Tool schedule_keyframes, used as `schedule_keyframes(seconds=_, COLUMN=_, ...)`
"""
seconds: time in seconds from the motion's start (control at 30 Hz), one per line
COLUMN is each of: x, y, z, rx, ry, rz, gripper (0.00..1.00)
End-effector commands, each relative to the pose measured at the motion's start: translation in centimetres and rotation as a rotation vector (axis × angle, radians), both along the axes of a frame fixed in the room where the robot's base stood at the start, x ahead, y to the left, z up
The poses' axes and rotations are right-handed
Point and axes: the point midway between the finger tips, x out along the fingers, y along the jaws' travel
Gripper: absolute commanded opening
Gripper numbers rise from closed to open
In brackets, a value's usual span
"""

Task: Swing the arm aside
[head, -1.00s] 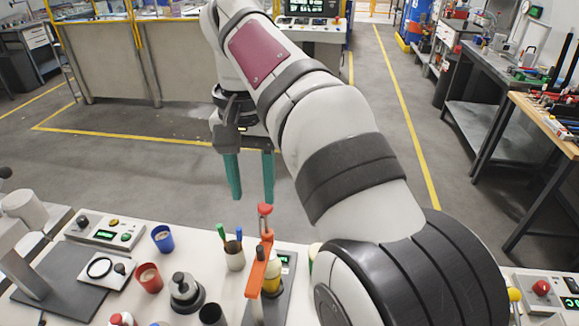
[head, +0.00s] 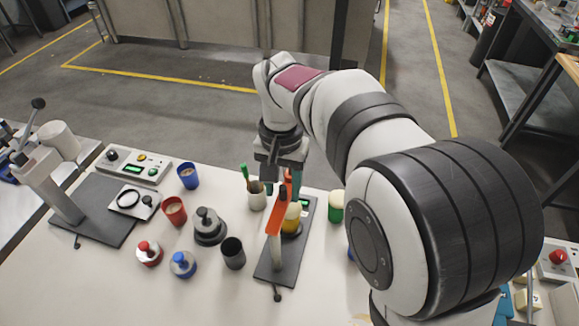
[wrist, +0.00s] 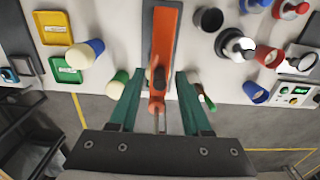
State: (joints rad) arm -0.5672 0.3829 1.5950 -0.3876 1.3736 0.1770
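My gripper (head: 281,187) hangs low behind the orange lever press in the head view, over the far part of the bench. Its teal fingers are partly hidden there by the press's lever (head: 276,222). In the wrist view my gripper (wrist: 157,84) shows its two teal fingers spread apart. The orange lever (wrist: 164,45) shows between them, with no finger seen closed on it. My arm bends over the right side of the bench.
A pen cup (head: 256,200) stands close left of the gripper, and a green-and-cream jar (head: 337,207) to its right. A red cup (head: 174,211), blue cup (head: 187,176) and black cup (head: 232,252) stand further left. Open floor (head: 200,105) lies beyond the bench.

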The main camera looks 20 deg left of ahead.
Motion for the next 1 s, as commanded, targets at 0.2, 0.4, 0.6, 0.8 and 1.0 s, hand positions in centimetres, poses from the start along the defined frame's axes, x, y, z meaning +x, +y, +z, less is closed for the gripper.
schedule_keyframes(seconds=0.2, x=0.01, y=0.0, z=0.03, rx=0.0, ry=0.0, rz=0.0, gripper=0.08)
schedule_keyframes(seconds=0.4, x=0.01, y=0.01, z=0.05, rx=0.0, ry=0.0, rz=0.0, gripper=0.0)
schedule_keyframes(seconds=0.6, x=0.01, y=0.02, z=0.07, rx=0.001, ry=0.0, rz=0.0, gripper=0.0)
schedule_keyframes(seconds=0.8, x=0.01, y=0.02, z=0.08, rx=0.001, ry=-0.001, rz=0.0, gripper=0.0)
schedule_keyframes(seconds=1.0, x=0.01, y=0.03, z=0.09, rx=0.001, ry=-0.001, rz=0.0, gripper=0.0)
